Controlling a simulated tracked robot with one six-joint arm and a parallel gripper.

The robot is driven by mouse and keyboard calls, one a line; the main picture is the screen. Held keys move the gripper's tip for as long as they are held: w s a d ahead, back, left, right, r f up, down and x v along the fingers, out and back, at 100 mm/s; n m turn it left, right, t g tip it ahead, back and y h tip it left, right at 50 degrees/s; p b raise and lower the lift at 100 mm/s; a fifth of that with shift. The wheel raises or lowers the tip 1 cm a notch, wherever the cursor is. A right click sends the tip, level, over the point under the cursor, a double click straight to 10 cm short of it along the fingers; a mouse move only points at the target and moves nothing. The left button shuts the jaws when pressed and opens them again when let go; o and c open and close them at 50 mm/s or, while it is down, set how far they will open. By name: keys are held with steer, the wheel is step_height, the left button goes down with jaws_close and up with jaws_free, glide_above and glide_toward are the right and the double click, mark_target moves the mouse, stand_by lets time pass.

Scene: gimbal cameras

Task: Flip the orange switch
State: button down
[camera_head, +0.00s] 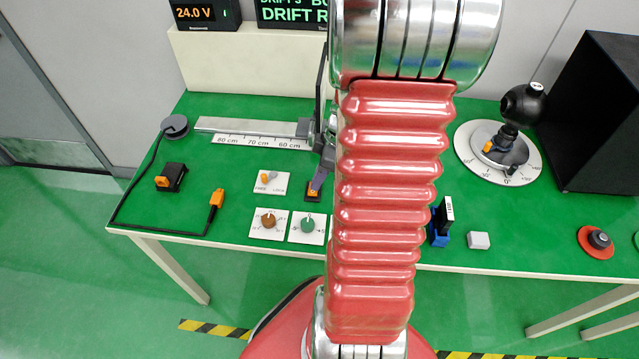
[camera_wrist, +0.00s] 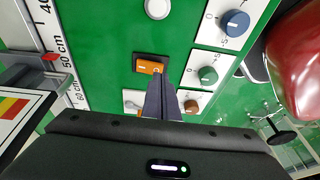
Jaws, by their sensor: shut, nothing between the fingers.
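The orange switch (camera_head: 313,193) is a small rocker in a black housing, lying on the green bench just left of my red arm in the head view. In the wrist view the orange switch (camera_wrist: 147,67) has a white mark on its left part. My gripper (camera_head: 317,187) points down at it with its fingers together and empty. In the wrist view the fingertips of my gripper (camera_wrist: 160,76) overlap the right end of the rocker and hide part of it. I cannot tell whether they touch it.
A toggle plate (camera_head: 268,183), a brown knob (camera_head: 268,220) and a green knob (camera_head: 308,224) sit close to the switch. A metal rail (camera_head: 250,126) with a scale lies behind. An orange connector (camera_head: 216,198) and cable lie at left. A blue knob (camera_wrist: 235,23) is nearby.

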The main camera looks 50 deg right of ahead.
mark_target(316, 195)
steer(key=shift+s+a+f, duration=0.1)
steer(key=shift+a+f, duration=0.05)
steer(key=shift+f, duration=0.95)
steer(key=shift+s+a+f, duration=0.35)
steer(key=shift+f, duration=0.15)
steer(key=shift+s+a+f, duration=0.3)
steer(key=shift+a+f, duration=0.05)
steer(key=shift+f, duration=0.15)
steer(key=shift+w+d+r, duration=0.1)
steer(key=shift+w+d, duration=0.05)
steer(key=shift+w+d+r, duration=0.25)
steer(key=shift+w+d, duration=0.1)
steer(key=shift+d, duration=0.15)
